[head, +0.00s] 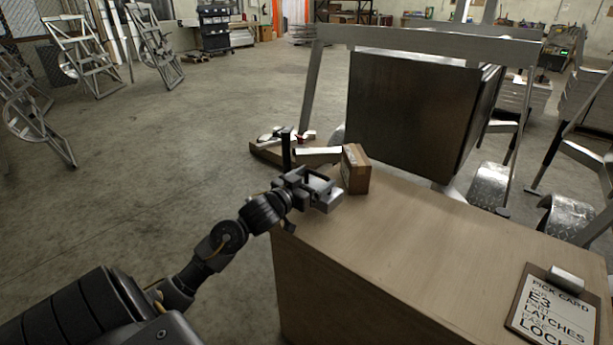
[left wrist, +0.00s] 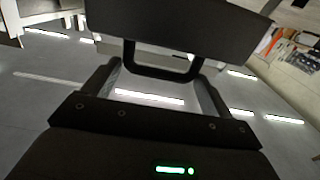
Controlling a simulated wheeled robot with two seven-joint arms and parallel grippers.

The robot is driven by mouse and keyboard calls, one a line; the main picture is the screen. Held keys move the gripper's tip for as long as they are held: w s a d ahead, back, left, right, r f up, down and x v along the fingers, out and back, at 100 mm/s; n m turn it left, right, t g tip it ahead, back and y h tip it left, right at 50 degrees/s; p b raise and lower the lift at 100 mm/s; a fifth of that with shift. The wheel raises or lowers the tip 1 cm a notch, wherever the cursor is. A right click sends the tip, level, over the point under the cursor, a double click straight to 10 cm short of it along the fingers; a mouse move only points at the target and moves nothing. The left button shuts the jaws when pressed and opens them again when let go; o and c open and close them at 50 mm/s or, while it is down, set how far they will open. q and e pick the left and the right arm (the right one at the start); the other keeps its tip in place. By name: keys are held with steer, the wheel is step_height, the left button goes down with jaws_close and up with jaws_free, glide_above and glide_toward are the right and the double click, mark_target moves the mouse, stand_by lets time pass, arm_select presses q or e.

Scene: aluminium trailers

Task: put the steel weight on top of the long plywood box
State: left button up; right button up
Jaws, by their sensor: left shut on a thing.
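The long plywood box (head: 430,235) has a broad, flat, pale top and fills the lower right of the head view. My left gripper (head: 312,184) is at its far left edge, shut on the dark handle of the steel weight (head: 329,203). The weight is a small grey block at the edge of the top in the picture; whether it touches the top I cannot tell. In the left wrist view the weight (left wrist: 185,25) is a dark block, its handle between the fingers (left wrist: 160,78). My right gripper is not in view.
A small brown box (head: 355,170) stands on the far end of the top, just right of the weight. A pick-card clipboard (head: 553,308) lies at the near right. Wooden pieces (head: 268,150) sit behind the gripper. A dark panel on a metal frame (head: 410,110) rises behind.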

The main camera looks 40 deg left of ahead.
mark_target(332, 199)
arm_select(q)
steer(key=shift+w+d+f+b, duration=0.15)
steer(key=shift+d+f+b, duration=0.1)
steer(key=shift+f, duration=0.3)
steer(key=shift+w+d+f+b, duration=0.1)
steer(key=shift+f+b, duration=0.15)
steer(key=shift+f, duration=0.25)
steer(key=shift+a+f, duration=0.1)
steer(key=shift+f, duration=0.6)
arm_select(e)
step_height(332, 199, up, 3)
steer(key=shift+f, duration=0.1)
arm_select(q)
steer(key=o, duration=1.9)
steer(key=shift+s+f, duration=0.1)
steer(key=shift+f, duration=0.1)
steer(key=shift+s, duration=0.1)
